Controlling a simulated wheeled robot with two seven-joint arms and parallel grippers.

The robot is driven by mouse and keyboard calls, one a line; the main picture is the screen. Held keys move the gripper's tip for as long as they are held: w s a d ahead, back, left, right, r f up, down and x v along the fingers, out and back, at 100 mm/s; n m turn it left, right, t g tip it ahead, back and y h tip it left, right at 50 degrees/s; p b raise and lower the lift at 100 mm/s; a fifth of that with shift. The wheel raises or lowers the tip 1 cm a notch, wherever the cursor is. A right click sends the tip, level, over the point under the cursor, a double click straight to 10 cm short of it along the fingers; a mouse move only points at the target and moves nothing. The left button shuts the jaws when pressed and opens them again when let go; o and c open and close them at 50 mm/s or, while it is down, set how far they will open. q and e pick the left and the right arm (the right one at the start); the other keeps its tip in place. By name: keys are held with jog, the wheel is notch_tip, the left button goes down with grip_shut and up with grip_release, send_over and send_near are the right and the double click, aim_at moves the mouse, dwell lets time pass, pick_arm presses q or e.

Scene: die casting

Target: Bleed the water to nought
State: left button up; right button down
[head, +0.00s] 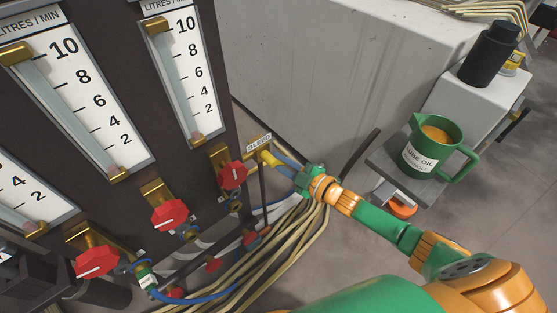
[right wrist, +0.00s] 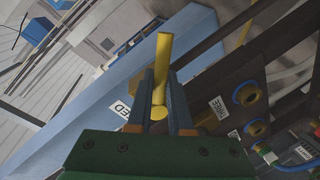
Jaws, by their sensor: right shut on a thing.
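The bleed valve's yellow lever (head: 267,157) sticks out at the right edge of the dark panel, under a BLEED label (head: 259,142). My right gripper (head: 286,166) is shut on the lever. In the right wrist view the yellow lever (right wrist: 164,55) stands between the two fingers of the gripper (right wrist: 160,85). Two upright flow gauges show most fully, the larger left gauge (head: 75,85) and the smaller right gauge (head: 184,75), marked in litres per minute. I cannot make out a float in either tube. My left gripper is not in view.
Red valve knobs (head: 169,213) sit below the gauges, with several tan hoses (head: 290,235) beneath my right arm. A green lube oil jug (head: 434,146) stands on a grey shelf (head: 385,160) at the right. A black bottle (head: 489,54) stands behind it.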

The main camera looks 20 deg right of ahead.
jog(key=n, duration=0.1)
jog(key=r+n+p, duration=0.1)
jog(key=shift+w+d+n+h+p, duration=0.1)
jog(key=shift+d+n+h+p, duration=0.2)
jog(key=shift+n+h, duration=0.1)
jog(key=shift+r+n, duration=0.15)
jog(key=shift+n, duration=0.35)
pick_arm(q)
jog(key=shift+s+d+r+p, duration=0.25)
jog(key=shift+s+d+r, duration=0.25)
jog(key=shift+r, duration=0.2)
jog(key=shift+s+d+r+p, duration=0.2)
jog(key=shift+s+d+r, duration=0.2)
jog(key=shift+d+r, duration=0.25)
pick_arm(e)
jog(key=shift+d+r+n+h, duration=0.15)
jog(key=shift+n+h, duration=0.15)
jog(key=shift+n, duration=0.3)
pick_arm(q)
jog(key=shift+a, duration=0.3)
pick_arm(e)
jog(key=c, duration=0.8)
grip_release()
jog(key=shift+c, duration=0.2)
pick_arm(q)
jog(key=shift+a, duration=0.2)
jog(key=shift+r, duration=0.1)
